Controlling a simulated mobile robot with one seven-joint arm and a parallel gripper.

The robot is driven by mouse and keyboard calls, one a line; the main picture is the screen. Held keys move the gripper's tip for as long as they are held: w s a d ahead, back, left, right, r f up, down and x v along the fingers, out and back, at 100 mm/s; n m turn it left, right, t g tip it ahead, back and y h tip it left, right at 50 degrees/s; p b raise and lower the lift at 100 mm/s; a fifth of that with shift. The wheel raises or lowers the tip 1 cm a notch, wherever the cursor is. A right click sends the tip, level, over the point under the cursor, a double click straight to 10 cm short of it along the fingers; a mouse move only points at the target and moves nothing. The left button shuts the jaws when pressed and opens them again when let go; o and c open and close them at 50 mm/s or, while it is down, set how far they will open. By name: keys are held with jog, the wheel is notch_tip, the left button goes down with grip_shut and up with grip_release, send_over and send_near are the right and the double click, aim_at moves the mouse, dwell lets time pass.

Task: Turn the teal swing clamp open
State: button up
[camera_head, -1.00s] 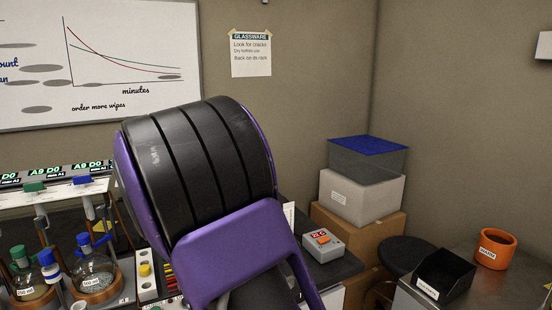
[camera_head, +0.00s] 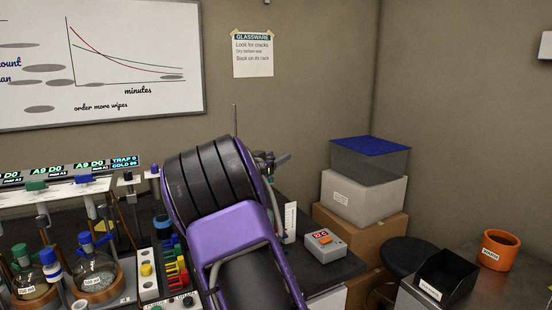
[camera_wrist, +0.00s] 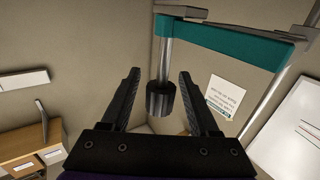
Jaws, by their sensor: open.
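The teal swing clamp (camera_wrist: 225,40) crosses the top of the wrist view as a teal bar with grey metal ends. A metal rod runs from its left end to a dark ribbed knob (camera_wrist: 161,99). My gripper (camera_wrist: 160,74) is open, and the knob appears between its two black fingers with a gap on each side. I cannot tell whether the knob is at finger depth or beyond. In the head view my purple and black arm hides my gripper and most of the clamp area; a small grey-teal piece (camera_head: 282,160) shows past it.
A black bin (camera_head: 445,278) and an orange pot (camera_head: 497,250) stand farther right.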

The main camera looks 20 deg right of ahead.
grip_shut()
dwell(0.3)
